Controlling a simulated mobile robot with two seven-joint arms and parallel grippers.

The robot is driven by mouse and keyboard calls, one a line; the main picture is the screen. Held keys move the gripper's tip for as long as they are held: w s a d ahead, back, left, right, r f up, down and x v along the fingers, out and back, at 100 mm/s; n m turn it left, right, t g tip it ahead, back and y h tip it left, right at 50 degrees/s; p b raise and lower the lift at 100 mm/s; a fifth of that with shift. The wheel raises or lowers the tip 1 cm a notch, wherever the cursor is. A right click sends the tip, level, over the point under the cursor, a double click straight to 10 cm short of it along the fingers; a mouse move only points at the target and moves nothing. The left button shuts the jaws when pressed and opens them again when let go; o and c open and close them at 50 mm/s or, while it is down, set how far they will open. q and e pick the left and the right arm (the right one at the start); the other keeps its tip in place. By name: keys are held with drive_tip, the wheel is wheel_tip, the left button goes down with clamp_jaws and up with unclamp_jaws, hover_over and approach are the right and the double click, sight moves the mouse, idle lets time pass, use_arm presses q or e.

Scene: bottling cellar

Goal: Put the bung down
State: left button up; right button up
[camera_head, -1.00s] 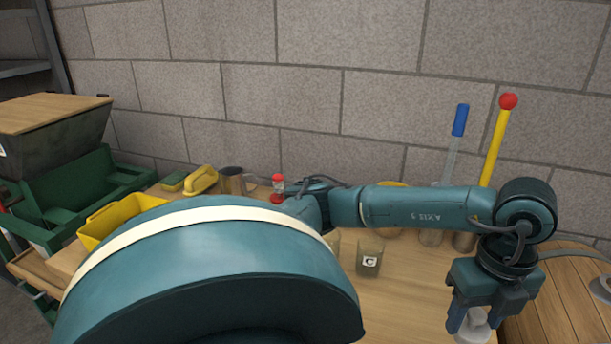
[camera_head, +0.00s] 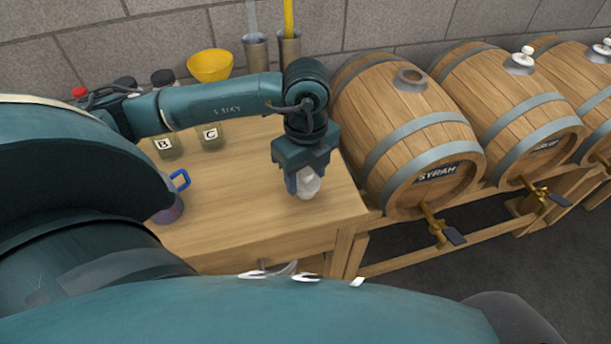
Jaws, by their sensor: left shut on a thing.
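My left gripper (camera_head: 304,180) hangs from the arm that comes in from the left, with its fingers pointing down. It is shut on a white bung (camera_head: 308,187), partly hidden by the fingers. The bung is over the right part of the wooden table (camera_head: 240,215); I cannot tell whether it touches the top. The Syrah barrel (camera_head: 408,140) lies to the right, and its top bung hole (camera_head: 411,77) is uncovered. My right gripper is not in view.
Jars B (camera_head: 165,148) and C (camera_head: 211,138), a yellow bowl (camera_head: 210,65) and a mug with a blue handle (camera_head: 180,180) stand on the table. Two more barrels (camera_head: 505,105) at right carry white bungs (camera_head: 520,62). Bare tabletop lies left of the gripper.

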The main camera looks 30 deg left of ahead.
sight(306, 171)
use_arm(q)
drive_tip(key=shift+f, duration=0.9)
drive_tip(key=o, duration=1)
drive_tip(key=shift+c, duration=0.2)
drive_tip(key=shift+r, duration=0.3)
wheel_tip(306, 171, up, 12)
drive_tip(key=shift+f, duration=0.1)
